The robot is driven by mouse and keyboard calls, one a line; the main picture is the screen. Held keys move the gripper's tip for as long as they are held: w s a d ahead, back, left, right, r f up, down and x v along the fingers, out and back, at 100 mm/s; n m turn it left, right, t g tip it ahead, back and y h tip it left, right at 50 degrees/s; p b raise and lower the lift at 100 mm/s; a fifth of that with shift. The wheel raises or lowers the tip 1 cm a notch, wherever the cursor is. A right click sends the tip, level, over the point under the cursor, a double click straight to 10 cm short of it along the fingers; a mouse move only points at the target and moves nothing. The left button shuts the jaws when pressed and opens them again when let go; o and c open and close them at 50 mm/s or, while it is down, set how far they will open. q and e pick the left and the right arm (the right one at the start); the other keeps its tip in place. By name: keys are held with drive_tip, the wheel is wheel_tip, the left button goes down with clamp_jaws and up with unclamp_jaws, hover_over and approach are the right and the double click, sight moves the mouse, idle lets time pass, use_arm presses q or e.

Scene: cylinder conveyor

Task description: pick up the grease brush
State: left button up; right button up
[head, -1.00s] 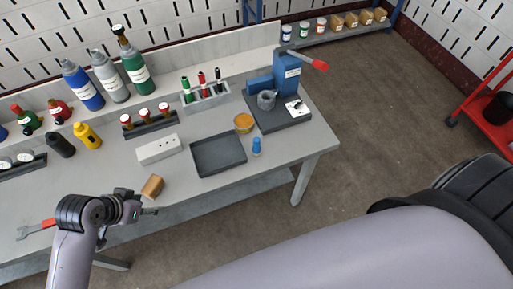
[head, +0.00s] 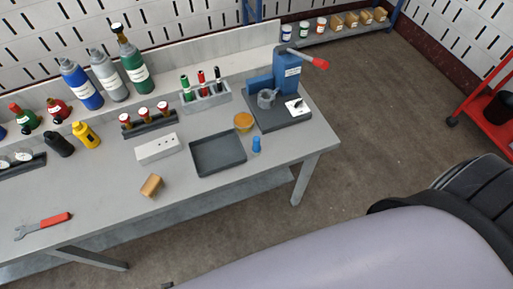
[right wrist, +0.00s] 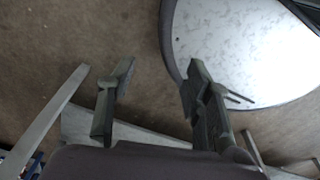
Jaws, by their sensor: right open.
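I cannot pick out a grease brush for certain in the head view. A small blue upright item (head: 256,146) stands at the bench's front edge, right of the dark tray. An open tin of orange-yellow stuff (head: 243,122), perhaps grease, sits just behind it. A thin dark item (head: 297,104) lies on a white card on the press base; it is too small to name. My right gripper (right wrist: 160,75) is open and empty in the right wrist view, over floor. My left gripper is out of view.
The workbench (head: 105,200) carries a dark tray (head: 218,168), a white block (head: 157,148), a wooden block (head: 151,186), a red-handled wrench (head: 43,226), a blue press (head: 287,72) and bottles along the back. A red cart (head: 488,122) stands far right.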

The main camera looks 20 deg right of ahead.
drive_tip(key=w+a+r+b, duration=0.2)
drive_tip(key=w+r, duration=0.2)
drive_tip(key=w, duration=0.6)
drive_tip(key=w+a+r+n+t+y+b, duration=0.1)
drive_tip(key=w+a+r+n+b, duration=0.2)
drive_tip(key=w+r, duration=0.6)
drive_tip(key=w+a+r+n+y, duration=0.1)
drive_tip(key=w+a+r+n, duration=0.35)
drive_tip(key=r, duration=0.85)
drive_tip(key=w+a+r+n+t+y+b, duration=0.1)
drive_tip(key=w+a+r+n+b, duration=0.2)
drive_tip(key=w+r, duration=0.65)
drive_tip(key=n+g+h+p, duration=0.1)
drive_tip(key=n+g+h, duration=0.2)
drive_tip(key=n, duration=0.7)
approach(256, 138)
wheel_tip(256, 138, down, 7)
drive_tip(key=shift+s+a+f+p, duration=0.1)
drive_tip(key=shift+a+p, duration=0.05)
drive_tip(key=shift+p, duration=0.5)
drive_tip(key=shift+f+p, duration=0.5)
drive_tip(key=shift+f, duration=2.2)
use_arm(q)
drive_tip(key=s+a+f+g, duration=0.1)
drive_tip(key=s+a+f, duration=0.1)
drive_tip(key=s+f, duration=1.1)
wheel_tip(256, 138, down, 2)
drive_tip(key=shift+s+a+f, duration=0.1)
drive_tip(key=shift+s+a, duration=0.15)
